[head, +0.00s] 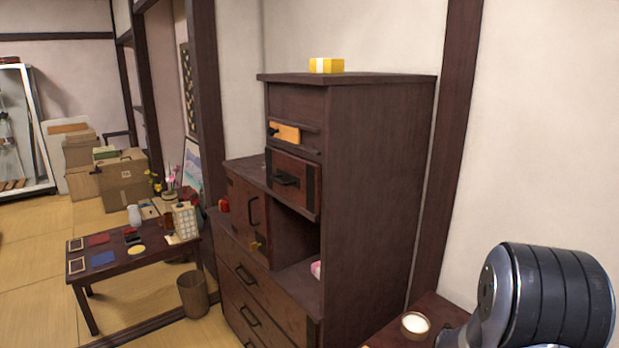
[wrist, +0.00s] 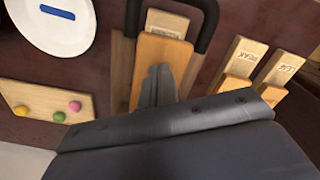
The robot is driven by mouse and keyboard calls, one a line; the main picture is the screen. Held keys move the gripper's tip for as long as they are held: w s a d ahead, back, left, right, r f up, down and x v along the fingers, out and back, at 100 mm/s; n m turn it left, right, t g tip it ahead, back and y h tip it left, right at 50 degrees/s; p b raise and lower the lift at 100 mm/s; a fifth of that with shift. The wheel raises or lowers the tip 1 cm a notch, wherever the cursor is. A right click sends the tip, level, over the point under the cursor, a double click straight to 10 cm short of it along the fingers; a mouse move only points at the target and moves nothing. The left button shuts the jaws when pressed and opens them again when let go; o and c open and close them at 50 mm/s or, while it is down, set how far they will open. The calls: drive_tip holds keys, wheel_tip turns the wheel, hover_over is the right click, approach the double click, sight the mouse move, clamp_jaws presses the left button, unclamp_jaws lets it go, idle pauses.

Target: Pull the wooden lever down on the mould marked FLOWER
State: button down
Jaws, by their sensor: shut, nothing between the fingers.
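In the wrist view, a wooden mould (wrist: 166,22) stands at the top centre with a label too unclear to read. An orange wooden lever (wrist: 166,50) is in front of it, between the sides of a black bar (wrist: 208,12). My gripper (wrist: 159,72) is shut and empty, its fingertips over the lever's face; I cannot tell if they touch it. To the right are two more moulds, one with a label like PEAK (wrist: 270,66) and one like LEAF (wrist: 291,68), each with an orange lever. The head view shows no gripper or mould.
In the wrist view, a white plate (wrist: 25,12) with a blue strip and a wooden board (wrist: 25,98) with small coloured balls lie left. In the head view, a tall dark cabinet (head: 375,180) stands centrally, with a white-filled cup (head: 415,323) at the lower right.

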drive_tip(key=shift+r+p, duration=2.55)
drive_tip(key=shift+r, duration=0.95)
drive_tip(key=shift+f, duration=0.1)
wheel_tip(320, 180, down, 7)
drive_tip(key=b, duration=0.5)
drive_tip(key=shift+f, duration=0.1)
drive_tip(key=shift+r, duration=0.35)
drive_tip(key=shift+r, duration=0.15)
